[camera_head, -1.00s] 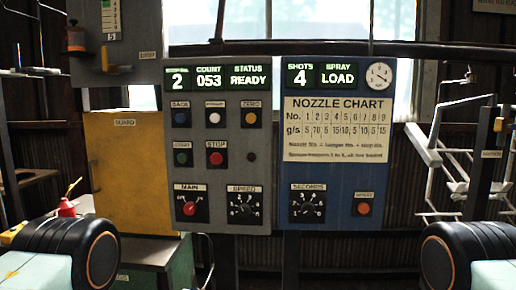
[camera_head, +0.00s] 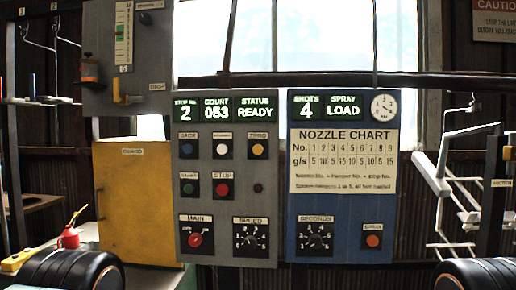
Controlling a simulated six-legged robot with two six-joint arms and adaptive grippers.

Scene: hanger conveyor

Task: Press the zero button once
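The zero button (camera_head: 258,149) is a yellow round button on a dark plate, at the upper right of the grey panel (camera_head: 225,215). It sits right of a white button (camera_head: 222,149) and a blue back button (camera_head: 187,149). The panel displays read 2, count 053 and status READY. Black rounded parts of my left arm (camera_head: 70,272) and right arm (camera_head: 476,274) show at the bottom corners, well below the button. Neither gripper's fingers are in view.
Below are a green button (camera_head: 187,189), a red stop button (camera_head: 222,189), and main (camera_head: 195,240) and speed knobs (camera_head: 250,238). A blue panel (camera_head: 340,215) with a nozzle chart (camera_head: 343,160) adjoins at right. A yellow guard box (camera_head: 135,205) stands at left. Hanger racks (camera_head: 455,190) are at right.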

